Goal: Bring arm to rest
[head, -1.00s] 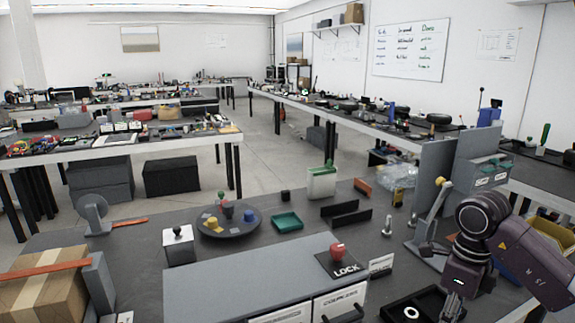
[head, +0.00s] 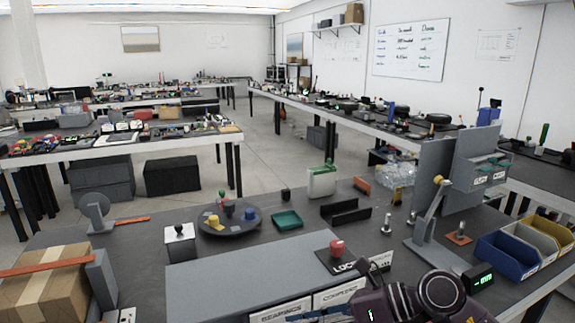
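My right arm (head: 425,298) shows at the bottom edge of the head view, right of centre, as dark purple links with a round joint. It is low in front of the workbench (head: 275,251) and covers part of its front side. My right gripper is not visible; it lies out of frame or is hidden behind the links. My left arm and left gripper do not show.
A red knob (head: 337,247) on a LOCK plate is close to the arm. A lever stand (head: 428,222), blue bin (head: 508,256) and small display (head: 477,278) stand to the right. A round tray (head: 230,225), green tray (head: 287,220) and cardboard box (head: 45,290) are further left.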

